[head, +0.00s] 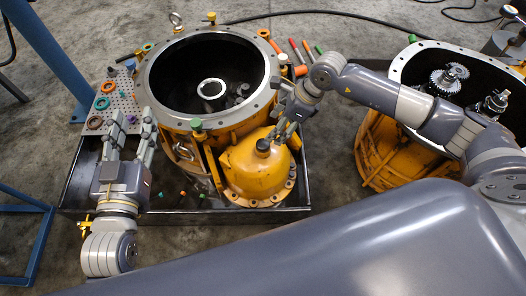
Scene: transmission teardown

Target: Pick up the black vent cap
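The black vent cap (263,146) sits upright on top of the yellow domed cover (257,172), in the lower middle of the head view. My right gripper (281,134) reaches in from the right, its fingertips just above and to the right of the cap. I cannot tell whether they touch it, and the fingers are too small and overlapped to show how far apart they are. My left gripper (131,121) is to the left of the housing, with its two fingers spread apart and nothing between them.
The large open yellow housing (145,90) stands behind the dome in a dark tray (180,216). A pegboard (122,98) with colored rings is at left. Another yellow housing (383,150) with gears stands at right. Orange-handled tools (297,50) lie behind. Blue frames stand at far left.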

